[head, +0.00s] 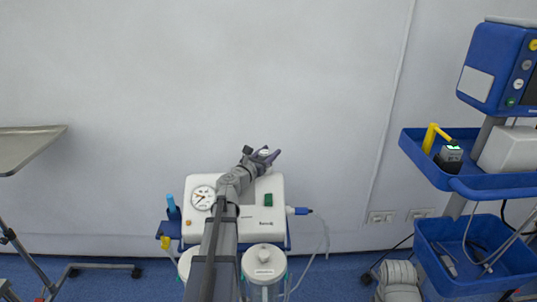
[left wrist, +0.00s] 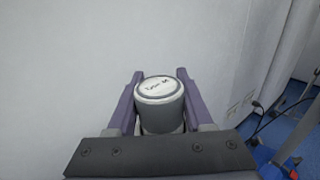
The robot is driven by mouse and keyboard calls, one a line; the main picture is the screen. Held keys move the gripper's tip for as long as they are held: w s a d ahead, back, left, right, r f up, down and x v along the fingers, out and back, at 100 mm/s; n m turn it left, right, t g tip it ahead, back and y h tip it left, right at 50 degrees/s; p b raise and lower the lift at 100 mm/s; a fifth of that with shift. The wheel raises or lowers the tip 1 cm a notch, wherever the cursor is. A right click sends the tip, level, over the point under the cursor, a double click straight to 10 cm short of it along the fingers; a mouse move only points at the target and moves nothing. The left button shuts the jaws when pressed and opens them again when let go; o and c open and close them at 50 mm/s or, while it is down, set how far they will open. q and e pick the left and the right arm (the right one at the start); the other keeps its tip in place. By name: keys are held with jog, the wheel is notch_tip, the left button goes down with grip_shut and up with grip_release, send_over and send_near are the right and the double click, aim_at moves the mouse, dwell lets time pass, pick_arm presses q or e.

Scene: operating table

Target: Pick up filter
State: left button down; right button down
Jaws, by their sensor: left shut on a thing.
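The filter (left wrist: 160,92) is a short white and grey cylinder with a round lid that carries dark lettering. In the left wrist view it stands between the two purple fingers of my left gripper (left wrist: 158,100), which is shut on it. In the head view my left gripper (head: 264,155) is at the back edge of the white suction unit (head: 262,217), and the filter (head: 265,152) shows as a small pale shape between the fingers. I cannot tell whether it is clear of the unit. My right gripper is not in view.
The unit has a gauge (head: 202,197), a green switch and clear canisters (head: 264,264) in front. A blue cart (head: 470,183) with trays and a monitor stands at the right. A metal tray (head: 28,146) is at the far left. The wall is close behind.

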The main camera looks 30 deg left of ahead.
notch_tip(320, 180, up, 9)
jog(key=p, duration=0.8)
